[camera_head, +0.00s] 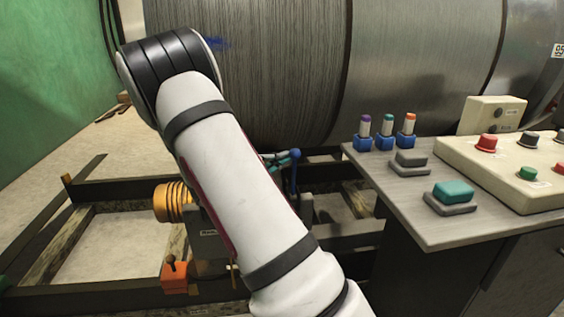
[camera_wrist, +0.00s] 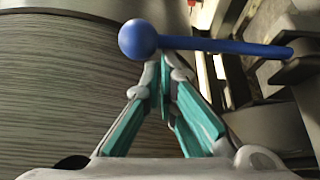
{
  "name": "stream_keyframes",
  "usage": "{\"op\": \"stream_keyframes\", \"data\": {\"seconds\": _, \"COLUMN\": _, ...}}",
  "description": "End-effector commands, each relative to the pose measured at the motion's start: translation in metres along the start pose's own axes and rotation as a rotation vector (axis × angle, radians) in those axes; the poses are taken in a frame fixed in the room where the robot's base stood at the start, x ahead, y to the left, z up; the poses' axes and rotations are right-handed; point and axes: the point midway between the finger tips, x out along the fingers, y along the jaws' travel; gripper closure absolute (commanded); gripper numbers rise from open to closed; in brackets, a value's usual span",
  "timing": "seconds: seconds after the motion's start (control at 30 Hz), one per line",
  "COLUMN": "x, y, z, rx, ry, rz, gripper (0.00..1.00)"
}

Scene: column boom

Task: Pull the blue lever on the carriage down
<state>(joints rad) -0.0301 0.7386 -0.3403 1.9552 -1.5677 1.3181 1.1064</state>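The blue lever (camera_head: 294,172) stands nearly upright on the carriage, its round knob at the top. In the wrist view the lever's blue rod (camera_wrist: 225,46) runs across the top, with the knob (camera_wrist: 138,40) at its left end. My gripper (camera_wrist: 164,62) has teal-padded fingers that come together at the tips. The tips are at the rod just beside the knob; the rod lies across the closing direction, not clearly between them. I cannot tell whether they touch it. In the head view my gripper (camera_head: 279,160) shows just left of the lever, mostly hidden by my arm.
A large grey cylinder (camera_head: 270,70) fills the back. A grey console table (camera_head: 415,205) with buttons stands at the right. Dark frame rails (camera_head: 110,190), an orange ribbed part (camera_head: 174,202) and an orange box (camera_head: 176,278) lie low at the left.

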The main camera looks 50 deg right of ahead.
Motion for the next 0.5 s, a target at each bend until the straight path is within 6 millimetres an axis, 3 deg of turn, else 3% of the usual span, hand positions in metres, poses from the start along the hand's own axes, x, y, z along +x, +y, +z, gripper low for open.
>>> {"op": "stream_keyframes", "data": {"seconds": 0.3, "x": 0.001, "y": 0.064, "z": 0.000, "rx": 0.009, "ry": -0.002, "rz": 0.007, "gripper": 1.00}}
{"op": "stream_keyframes", "data": {"seconds": 0.5, "x": 0.000, "y": 0.085, "z": 0.000, "rx": 0.004, "ry": 0.001, "rz": 0.003, "gripper": 1.00}}
